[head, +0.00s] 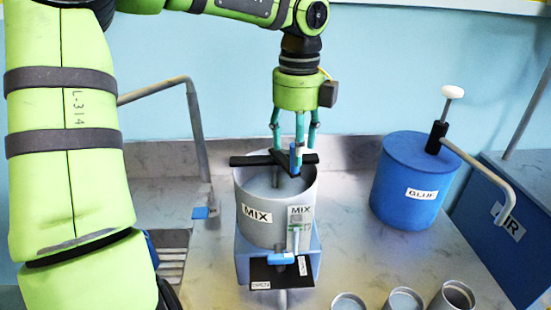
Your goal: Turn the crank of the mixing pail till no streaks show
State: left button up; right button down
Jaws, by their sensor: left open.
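The grey mixing pail (250,205), labelled MIX, stands on a blue base. A black crank bar (252,160) lies across its top, with a short upright blue knob (296,157) on it. My left gripper (295,150) points down over the pail, its teal fingers open and spread about the knob. I cannot tell whether any finger touches it. Only a little of the pail's grey inside shows past the crank and fingers, and I cannot make out streaks. My right gripper is not in view.
A small blue tap handle (281,259) sits at the pail's front over a black labelled plate. A blue GLUE pail (412,182) with a pump and spout stands right, beside a blue AIR box (510,230). Three grey cups (403,300) stand at the front. A sink faucet (195,125) is left.

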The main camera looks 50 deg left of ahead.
pick_arm(q)
notch_tip(320, 180, up, 8)
jog(key=p, duration=0.5)
jog(key=shift+f, duration=0.25)
jog(key=shift+f, duration=0.1)
